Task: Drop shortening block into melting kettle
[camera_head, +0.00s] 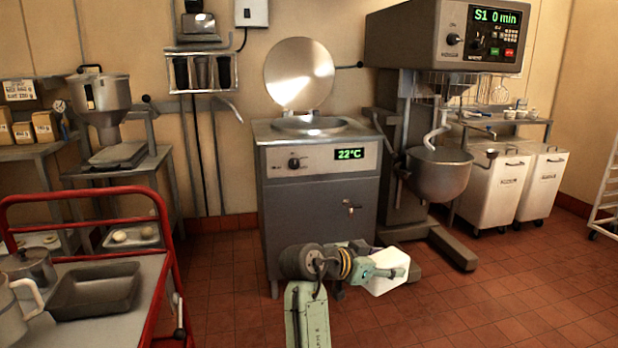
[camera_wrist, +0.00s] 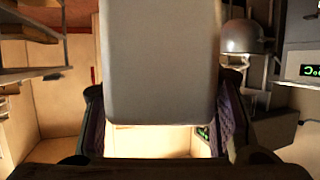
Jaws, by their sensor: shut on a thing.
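The melting kettle (camera_head: 312,178) stands against the back wall with its round lid (camera_head: 299,73) raised and its round top opening (camera_head: 310,126) uncovered. Its green display reads 22°C. My gripper (camera_head: 392,272) is low in front of the kettle, toward its right side, well below the opening. It is shut on the white shortening block (camera_head: 386,285), which is partly hidden by the gripper. In the wrist view the block (camera_wrist: 160,60) fills the middle as a pale grey slab between the two dark fingers. The inside of the kettle is not visible.
A red-railed cart (camera_head: 158,245) with a dark pan (camera_head: 95,290) is at the left front. A mixer with a steel bowl (camera_head: 438,173) stands right of the kettle, its foot (camera_head: 452,248) reaching forward. White bins (camera_head: 493,185) are farther right. The right-hand floor is clear.

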